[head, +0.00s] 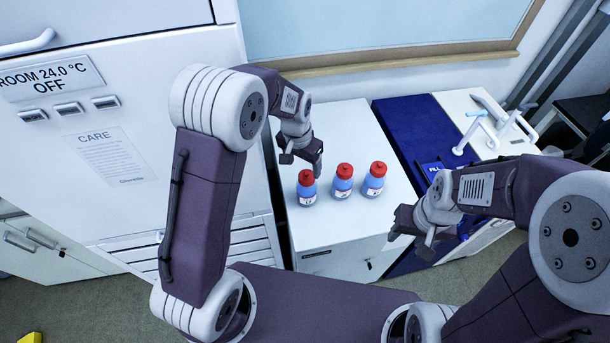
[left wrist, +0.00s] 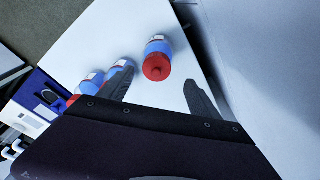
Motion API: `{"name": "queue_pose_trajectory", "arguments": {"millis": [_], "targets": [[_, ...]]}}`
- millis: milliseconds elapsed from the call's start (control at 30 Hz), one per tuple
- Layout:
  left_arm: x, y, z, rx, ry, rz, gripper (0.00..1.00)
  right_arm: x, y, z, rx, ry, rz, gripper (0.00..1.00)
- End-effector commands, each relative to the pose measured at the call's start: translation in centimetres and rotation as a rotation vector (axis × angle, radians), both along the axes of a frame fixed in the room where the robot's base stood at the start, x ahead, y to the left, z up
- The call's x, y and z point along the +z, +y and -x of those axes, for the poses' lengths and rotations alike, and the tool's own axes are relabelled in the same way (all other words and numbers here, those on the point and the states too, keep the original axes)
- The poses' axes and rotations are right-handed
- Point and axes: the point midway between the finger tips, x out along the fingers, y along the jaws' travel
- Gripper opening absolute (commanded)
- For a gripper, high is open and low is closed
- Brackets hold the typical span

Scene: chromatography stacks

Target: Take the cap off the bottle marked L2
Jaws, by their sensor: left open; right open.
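Three blue bottles with red caps stand upright in a row on a white cabinet top: the left bottle (head: 307,190), the middle bottle (head: 342,185) and the right bottle (head: 373,183). Each has a small white label; I cannot read which is L2. My left gripper (head: 303,164) is open and empty, just above and behind the left bottle's red cap (head: 306,177). In the left wrist view, one bottle with its red cap (left wrist: 157,67) shows between the open fingers, apart from both. My right gripper (head: 408,243) is open and empty, in front of the cabinet's right side.
The white cabinet top (head: 335,125) is clear behind the bottles. A tall white cabinet (head: 130,120) stands close on the left. A blue surface (head: 415,125) and white equipment with handles (head: 480,125) lie to the right. A framed board (head: 390,50) is behind.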

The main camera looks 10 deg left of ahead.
Motion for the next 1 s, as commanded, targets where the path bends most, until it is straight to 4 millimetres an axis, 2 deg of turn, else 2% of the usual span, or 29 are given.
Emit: {"name": "queue_pose_trajectory", "arguments": {"millis": [133,233,333,500,567,733,767,1000], "targets": [[-2.4,-0.2,0.0,-0.001,0.008,-0.001,0.72,1.4,0.0,0.0,0.0,0.0,0.0,0.49],[-4.0,-0.3,-0.3,0.0,0.004,-0.001,0.72,1.5,0.0,0.0,0.0,0.0,0.0,0.49],[-4.7,-0.4,-0.4,0.0,0.002,-0.001,0.72,1.5,0.0,0.0,0.0,0.0,0.0,0.49],[-4.8,-0.4,-0.5,0.0,0.0,0.0,0.72,1.5,0.0,0.0,0.0,0.0,0.0,0.49],[-4.8,-0.4,-0.5,0.0,0.0,0.0,0.58,1.5,0.0,0.0,0.0,0.0,0.0,0.49],[-4.8,-0.4,-0.5,0.0,0.001,0.0,0.11,1.5,0.0,0.0,0.0,0.0,0.0,0.49],[-4.8,-0.4,-0.5,0.0,0.001,0.0,0.08,1.5,0.0,0.0,0.0,0.0,0.0,0.49],[-4.6,-0.4,-0.5,0.0,0.0,0.0,0.08,1.4,0.0,0.0,0.0,0.0,0.0,0.49]]}}
